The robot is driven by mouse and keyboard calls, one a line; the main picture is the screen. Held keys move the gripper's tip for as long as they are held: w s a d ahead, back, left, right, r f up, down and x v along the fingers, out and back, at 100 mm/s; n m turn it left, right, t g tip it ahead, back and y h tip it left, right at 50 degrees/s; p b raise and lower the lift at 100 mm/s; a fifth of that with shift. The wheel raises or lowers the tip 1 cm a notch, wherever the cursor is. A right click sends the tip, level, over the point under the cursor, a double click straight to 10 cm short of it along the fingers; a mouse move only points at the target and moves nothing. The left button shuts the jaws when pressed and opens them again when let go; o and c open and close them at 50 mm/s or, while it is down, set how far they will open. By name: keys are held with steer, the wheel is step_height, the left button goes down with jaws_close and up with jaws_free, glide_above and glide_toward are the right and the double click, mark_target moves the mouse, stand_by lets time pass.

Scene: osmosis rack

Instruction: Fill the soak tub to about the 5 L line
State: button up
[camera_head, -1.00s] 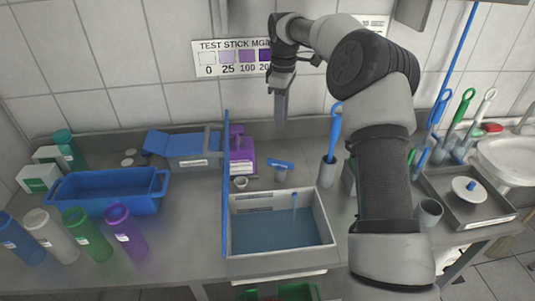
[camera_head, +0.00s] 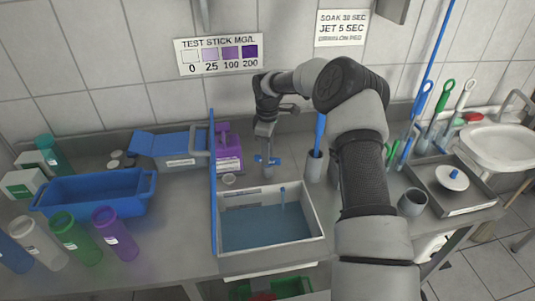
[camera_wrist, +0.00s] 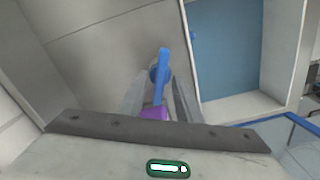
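The soak tub (camera_head: 270,262) is a pale grey basin with blue-tinted water (camera_head: 262,232) in it. Its level marks are too small to read. The tub's wall also shows in the wrist view (camera_wrist: 245,106), at the right. A blue tap lever (camera_head: 275,160) stands behind the tub on a grey post. My gripper (camera_head: 268,165) points down at this lever. In the wrist view, the blue lever (camera_wrist: 163,75) lies between my two spread fingers (camera_wrist: 160,98), with gaps visible beside it.
A blue upright panel (camera_head: 213,190) borders the tub's left side. A purple container (camera_head: 228,155) stands behind it. A holder with a blue-handled tool (camera_head: 319,135) is right of the lever. A blue tray (camera_head: 95,193) and several bottles stand left. A grey tray (camera_head: 450,193) is right.

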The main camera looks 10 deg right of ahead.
steer(key=shift+f, duration=0.4)
steer(key=c, duration=0.7)
steer(key=n+b, duration=0.1)
steer(key=n, duration=0.4)
steer(key=o, duration=0.7)
step_height(320, 180, up, 18)
steer(key=shift+f, duration=0.25)
steer(key=shift+r, duration=0.1)
